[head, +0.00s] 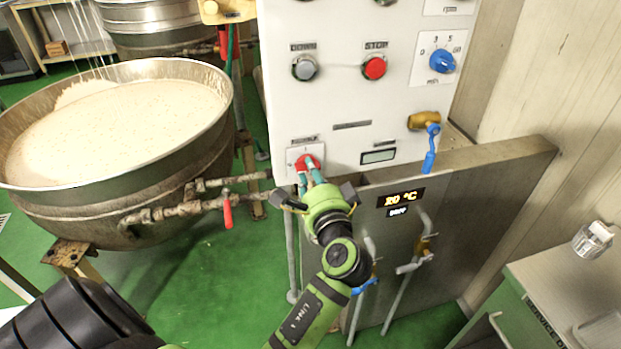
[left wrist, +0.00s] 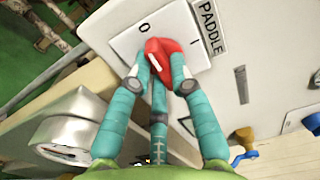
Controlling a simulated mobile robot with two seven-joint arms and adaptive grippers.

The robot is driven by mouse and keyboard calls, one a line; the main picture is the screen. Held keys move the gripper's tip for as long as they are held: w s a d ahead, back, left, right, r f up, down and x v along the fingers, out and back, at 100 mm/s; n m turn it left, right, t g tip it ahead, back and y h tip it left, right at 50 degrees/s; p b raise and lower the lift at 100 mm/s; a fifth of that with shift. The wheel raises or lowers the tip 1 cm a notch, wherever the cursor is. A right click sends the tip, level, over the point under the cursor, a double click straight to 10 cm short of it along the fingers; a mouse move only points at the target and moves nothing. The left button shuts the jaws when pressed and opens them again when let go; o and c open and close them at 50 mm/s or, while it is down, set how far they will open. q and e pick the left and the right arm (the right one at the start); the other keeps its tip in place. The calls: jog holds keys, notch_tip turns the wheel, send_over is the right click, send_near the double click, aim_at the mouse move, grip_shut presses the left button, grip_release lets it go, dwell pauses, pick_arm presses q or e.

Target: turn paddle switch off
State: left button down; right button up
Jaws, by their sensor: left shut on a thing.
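The paddle switch (left wrist: 168,50) is a red knob on a white plate marked 0 and I, beside a PADDLE label, in the left wrist view. In the head view its red knob (head: 308,161) shows at the lower left of the white control panel. My left gripper (head: 310,178) reaches up to it, its teal fingers shut on the knob. In the left wrist view the fingers of my left gripper (left wrist: 160,72) sit around the knob, hiding its lower part. My right gripper is not in view.
A large kettle (head: 60,195) of pale mix stands at the left, with pipes and a red-handled valve (head: 227,212). Above on the panel are a grey button (head: 305,67), red stop button (head: 374,67) and blue dial (head: 442,61). A blue-handled valve (head: 430,150) juts out at the right.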

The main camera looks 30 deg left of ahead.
pick_arm(q)
jog(key=shift+n, duration=0.3)
jog(key=c, duration=1.1)
grip_release()
